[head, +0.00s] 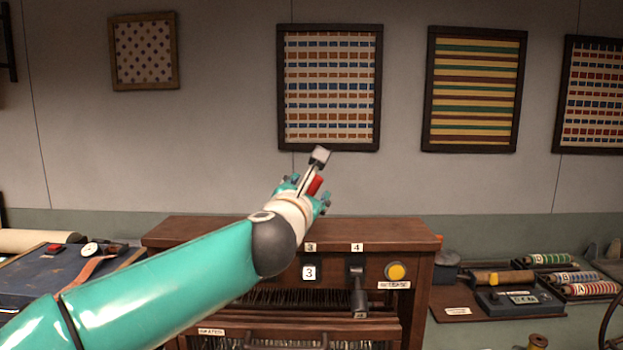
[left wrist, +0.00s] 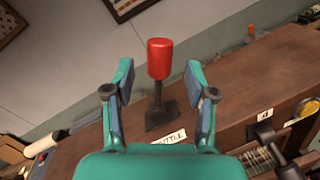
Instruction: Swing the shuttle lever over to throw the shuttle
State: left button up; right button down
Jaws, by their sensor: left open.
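The shuttle lever is a dark stem with a red knob (left wrist: 160,58), standing up from a dark base on top of the brown wooden loom (left wrist: 235,85). A partly hidden label ending in "TTLE" (left wrist: 170,137) lies by its base. In the head view, the red knob (head: 315,185) shows beside my left gripper (head: 308,192), above the loom top (head: 385,232). In the left wrist view my left gripper (left wrist: 158,92) is open, with one finger on each side of the lever in the picture. Gaps show on both sides, and neither finger visibly touches it. My right gripper is not in view.
The loom front has a yellow button (head: 396,271) labelled RELEASE and a dark lever (head: 358,290) under a "4" tag. A blue-topped table (head: 30,285) stands left. A tray with spools (head: 548,260) lies right. Framed textiles hang on the wall behind.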

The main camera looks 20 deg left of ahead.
aim_at(311, 188)
pick_arm(q)
jog(key=shift+w+a+p, duration=0.15)
jog(key=shift+w+p, duration=0.15)
jog(key=shift+w, duration=0.85)
jog(key=shift+w+a+p, duration=0.1)
jog(key=shift+w+p, duration=0.15)
jog(key=shift+w, duration=0.9)
grip_shut()
